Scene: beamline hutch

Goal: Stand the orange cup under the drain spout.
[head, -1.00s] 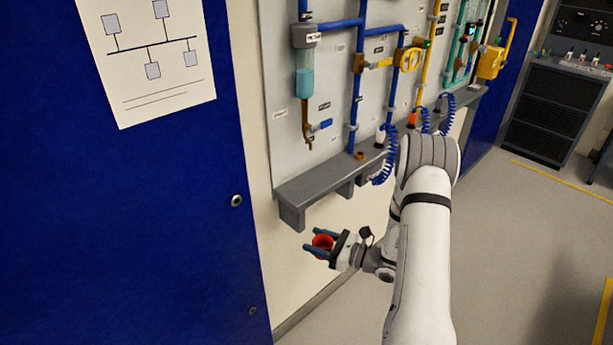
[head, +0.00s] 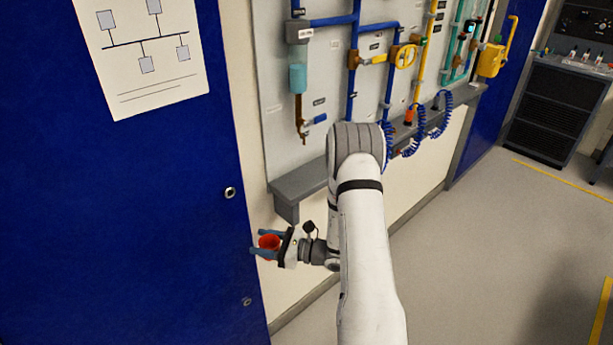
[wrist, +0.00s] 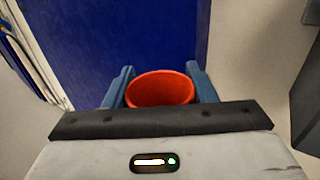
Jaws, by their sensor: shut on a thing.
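The orange cup (head: 269,242) is held between the two blue fingers of my gripper (head: 264,243), below and left of the shelf's left end. In the wrist view the cup (wrist: 160,90) shows its open rim upward between the fingers, and its inside looks empty. The drain spout (head: 303,132) hangs below the clear vessel (head: 298,78) on the panel, above the left part of the shelf. The cup is apart from the spout, lower and to its left in the head view.
A grey shelf (head: 300,184) runs along the panel's bottom; my arm hides part of it. A blue cabinet (head: 130,220) stands close to the left of my gripper. Coiled blue hoses (head: 437,115) hang at the shelf's right part.

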